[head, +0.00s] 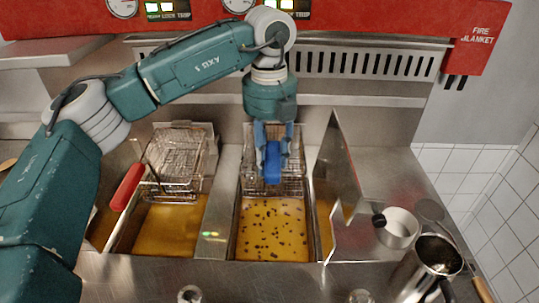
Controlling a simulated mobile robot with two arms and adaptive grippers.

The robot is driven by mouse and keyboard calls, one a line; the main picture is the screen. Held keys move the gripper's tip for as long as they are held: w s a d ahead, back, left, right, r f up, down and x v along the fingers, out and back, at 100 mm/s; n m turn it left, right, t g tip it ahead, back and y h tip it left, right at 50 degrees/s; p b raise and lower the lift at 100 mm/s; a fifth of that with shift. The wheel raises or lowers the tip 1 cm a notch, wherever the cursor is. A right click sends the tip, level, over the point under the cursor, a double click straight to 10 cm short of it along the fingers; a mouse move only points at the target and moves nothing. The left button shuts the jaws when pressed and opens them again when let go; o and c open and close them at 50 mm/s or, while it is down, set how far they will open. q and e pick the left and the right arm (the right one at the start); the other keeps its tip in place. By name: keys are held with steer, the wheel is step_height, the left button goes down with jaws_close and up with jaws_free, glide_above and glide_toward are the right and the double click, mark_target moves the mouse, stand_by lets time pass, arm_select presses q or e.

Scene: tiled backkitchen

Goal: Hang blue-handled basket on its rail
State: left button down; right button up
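The blue-handled basket (290,186) is a wire mesh basket at the back of the middle fryer vat. Its blue handle (272,164) points toward me. My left gripper (272,150) reaches down from above, with its blue fingers on both sides of the handle, and looks shut on it. The basket's rear part is partly hidden by the gripper. The rail itself cannot be made out clearly behind the gripper and wrist. My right gripper is not in view.
A red-handled basket (174,160) sits over the left vat (165,228). Dark bits float in the middle vat's oil (272,228). An upright metal divider (335,170) stands right of it. A small pan (399,228) and metal jug (425,270) stand at the right.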

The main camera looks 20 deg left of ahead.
arm_select(q)
steer(key=shift+f+b, duration=0.65)
steer(key=shift+f, duration=0.05)
steer(key=c, duration=1.1)
jaws_free()
